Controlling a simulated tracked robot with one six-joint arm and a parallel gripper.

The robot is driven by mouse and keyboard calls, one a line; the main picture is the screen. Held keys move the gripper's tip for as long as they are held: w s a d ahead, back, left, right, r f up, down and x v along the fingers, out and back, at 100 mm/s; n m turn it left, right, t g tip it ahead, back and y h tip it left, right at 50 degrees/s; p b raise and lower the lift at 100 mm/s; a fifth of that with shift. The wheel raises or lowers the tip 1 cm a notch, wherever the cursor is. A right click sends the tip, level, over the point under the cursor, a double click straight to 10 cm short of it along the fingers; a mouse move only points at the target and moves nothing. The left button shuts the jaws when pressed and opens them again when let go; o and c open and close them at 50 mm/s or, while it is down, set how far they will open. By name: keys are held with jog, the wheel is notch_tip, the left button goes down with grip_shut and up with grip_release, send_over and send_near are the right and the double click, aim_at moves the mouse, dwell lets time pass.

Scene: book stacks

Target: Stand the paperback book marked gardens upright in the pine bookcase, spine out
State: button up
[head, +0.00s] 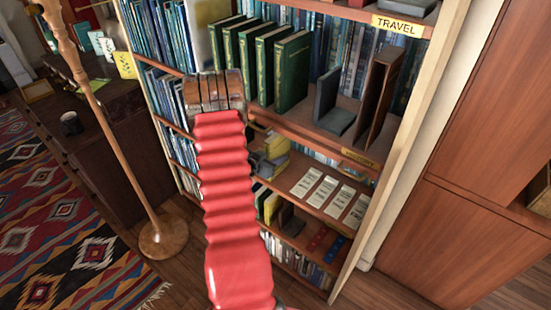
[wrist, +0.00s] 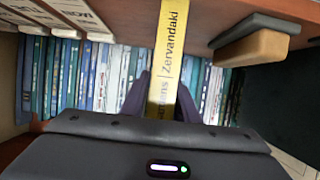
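The yellow book (wrist: 170,55) is in the wrist view, its spine lettering ending in "ens | Zervandaki". My gripper (wrist: 163,100) has its dark fingers closed on both sides of it. The spine faces the wrist camera, and the book's far part is hidden. Its upper end in that view overlaps a brown shelf board. The pine bookcase (head: 402,150) stands ahead in the head view, with my red arm reaching up in front of it. My gripper is not clearly seen there. I cannot tell whether the book touches a shelf.
Green books (head: 292,72) stand on a shelf beside a grey bookend (head: 333,105) and brown boards (head: 381,90). White cards (head: 322,192) lie on a lower shelf. Yellow and grey items (head: 270,148) sit right of my arm. A wooden lamp stand (head: 115,150) is left, a cabinet (head: 480,230) right.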

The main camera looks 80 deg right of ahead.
jog(key=shift+o, duration=1.3)
jog(key=shift+r, duration=0.15)
jog(key=v, duration=1.2)
